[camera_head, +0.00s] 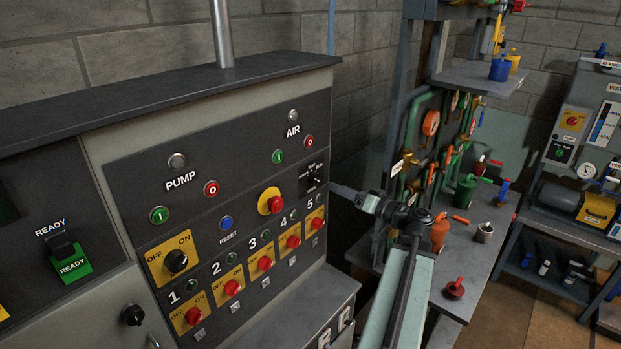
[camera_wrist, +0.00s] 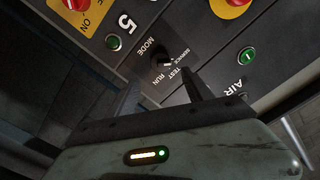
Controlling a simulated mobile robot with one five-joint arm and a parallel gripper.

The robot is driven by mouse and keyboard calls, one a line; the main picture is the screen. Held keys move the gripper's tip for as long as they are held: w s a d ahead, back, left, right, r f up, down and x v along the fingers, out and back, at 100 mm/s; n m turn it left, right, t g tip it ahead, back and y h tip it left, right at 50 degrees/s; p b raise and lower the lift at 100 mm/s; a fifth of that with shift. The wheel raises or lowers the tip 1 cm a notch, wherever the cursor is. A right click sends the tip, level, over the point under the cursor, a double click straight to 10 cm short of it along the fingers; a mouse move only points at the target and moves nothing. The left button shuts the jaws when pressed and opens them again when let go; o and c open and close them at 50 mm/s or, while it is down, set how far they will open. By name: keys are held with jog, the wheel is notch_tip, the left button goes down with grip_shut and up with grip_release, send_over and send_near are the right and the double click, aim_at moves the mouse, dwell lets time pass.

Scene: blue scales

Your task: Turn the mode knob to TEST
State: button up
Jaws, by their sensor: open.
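The mode knob (camera_head: 314,173) is a small black knob at the upper right of the dark control panel, under the AIR buttons. In the wrist view the knob (camera_wrist: 161,59) sits by the labels MODE, SERVICE, TEST and RUN. A pale mark shows on its lower right side in that view; I cannot tell for sure which label it points at. My gripper (camera_head: 338,188) is just right of the panel in the head view. In the wrist view my gripper (camera_wrist: 158,77) is open and empty, its dark fingers on either side below the knob, apparently apart from it.
Green and red AIR buttons (camera_wrist: 246,55) and a red knob on a yellow plate (camera_head: 316,224) lie close to the mode knob. A red emergency button (camera_head: 276,204) is to its left. A workbench (camera_head: 470,262) with valves and cans stands at the right.

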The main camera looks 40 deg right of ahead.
aim_at(316, 180)
jog(key=w, duration=0.8)
jog(key=shift+a, duration=0.35)
grip_shut()
